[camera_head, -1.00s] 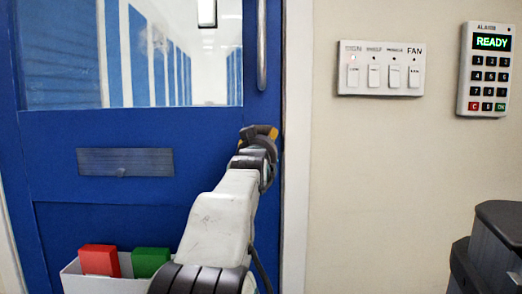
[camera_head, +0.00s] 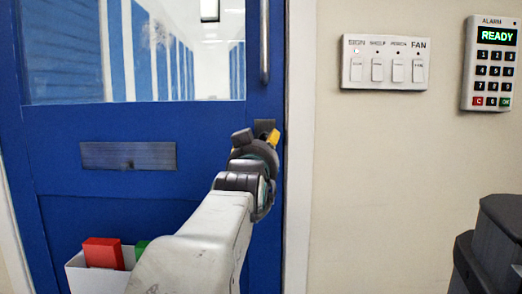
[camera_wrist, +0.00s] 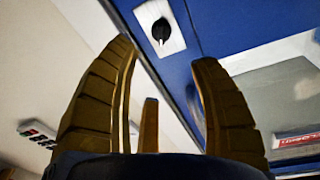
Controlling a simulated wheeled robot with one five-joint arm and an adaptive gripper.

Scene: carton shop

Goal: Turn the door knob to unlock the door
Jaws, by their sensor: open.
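The blue door (camera_head: 110,205) fills the left of the head view. In the wrist view, the door knob (camera_wrist: 161,31) is a small black turn knob on a pale square plate (camera_wrist: 172,46), fixed to the blue door near its edge. In the head view my gripper (camera_head: 258,136) is in front of the door's right edge and hides the knob; only a bit of the grey plate (camera_head: 264,126) shows behind it. In the wrist view my gripper (camera_wrist: 166,62) is open and empty, its fingers apart, with the knob ahead beyond the fingertips, not touched.
A vertical handle (camera_head: 264,40) is above my gripper. A switch panel (camera_head: 384,62) and an alarm keypad (camera_head: 491,64) are on the wall at right. A white box (camera_head: 92,279) with red and green blocks stands low left. A dark object (camera_head: 490,250) is at lower right.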

